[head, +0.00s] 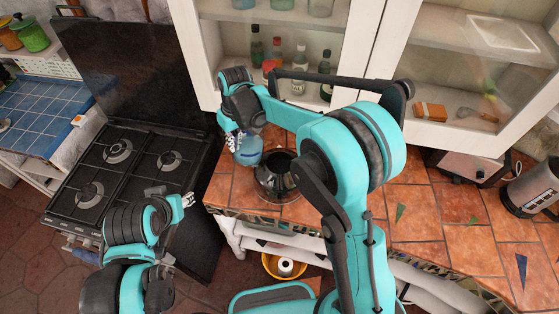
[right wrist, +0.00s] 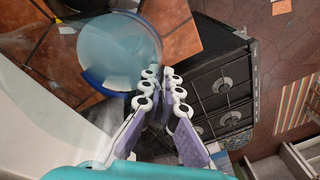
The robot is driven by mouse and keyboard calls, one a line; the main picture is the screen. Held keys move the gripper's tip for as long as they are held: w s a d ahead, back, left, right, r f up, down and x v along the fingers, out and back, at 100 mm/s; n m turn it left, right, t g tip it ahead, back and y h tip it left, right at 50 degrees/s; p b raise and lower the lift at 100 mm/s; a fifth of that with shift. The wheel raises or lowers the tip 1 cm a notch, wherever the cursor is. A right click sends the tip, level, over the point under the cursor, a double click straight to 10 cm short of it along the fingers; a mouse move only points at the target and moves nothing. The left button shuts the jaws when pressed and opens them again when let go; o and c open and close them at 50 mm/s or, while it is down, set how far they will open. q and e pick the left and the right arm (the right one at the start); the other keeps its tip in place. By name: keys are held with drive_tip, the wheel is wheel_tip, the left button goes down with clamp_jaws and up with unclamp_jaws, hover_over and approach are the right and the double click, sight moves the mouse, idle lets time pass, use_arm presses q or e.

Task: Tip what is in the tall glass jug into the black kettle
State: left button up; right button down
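The blue-tinted glass jug (head: 247,152) is by the counter's left edge, just left of the kettle. In the right wrist view the round blue glass (right wrist: 110,52) fills the upper left. My right gripper (head: 232,143) is at the jug's left side. In its wrist view the fingertips (right wrist: 159,72) are close together, with the edge of the glass between them, so it looks shut on the jug. I cannot tell whether the jug touches the counter. The black kettle (head: 278,180) stands on the tiles with a dark round top. My left gripper (head: 187,200) is low in front of the stove, its opening unclear.
A white cabinet with bottles (head: 257,45) hangs behind. A toaster (head: 468,170) and a grey metal appliance (head: 530,190) stand at the right. The tiled counter (head: 425,215) between is mostly clear.

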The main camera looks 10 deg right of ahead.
drive_tip(key=shift+r+y, duration=0.85)
drive_tip(key=shift+y, duration=0.25)
drive_tip(key=shift+a+r+t+y, duration=0.1)
drive_tip(key=shift+r+t+y, duration=0.2)
drive_tip(key=shift+y, duration=0.7)
drive_tip(key=shift+a+r, duration=0.1)
drive_tip(key=s, duration=0.4)
